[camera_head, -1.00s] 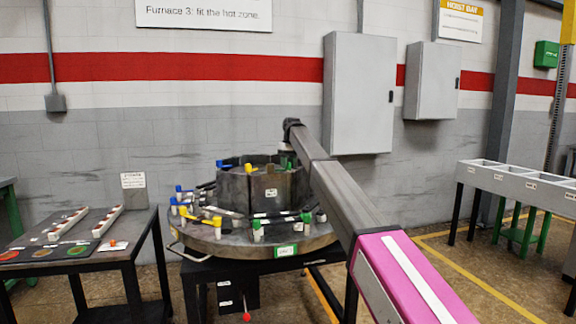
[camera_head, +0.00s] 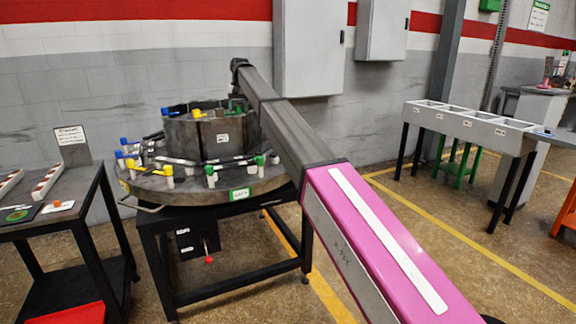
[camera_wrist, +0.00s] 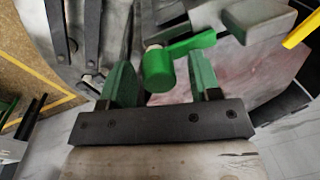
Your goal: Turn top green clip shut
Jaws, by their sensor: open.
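The top green clip (camera_wrist: 180,58) shows in the wrist view as a green knob with a short lever pointing right. My gripper (camera_wrist: 162,78) is open, with one green-padded finger on each side of the clip's knob. I cannot tell whether either finger touches it. In the head view, a bit of green (camera_head: 236,104) shows at the top of the round furnace part (camera_head: 196,140), beside my arm.
The round plate (camera_head: 150,186) carries blue, yellow and green clips around its rim, including a lower green clip (camera_head: 260,162) at the front. A side table (camera_head: 60,215) stands left, a bin bench (camera_head: 470,128) right. Floor between is clear.

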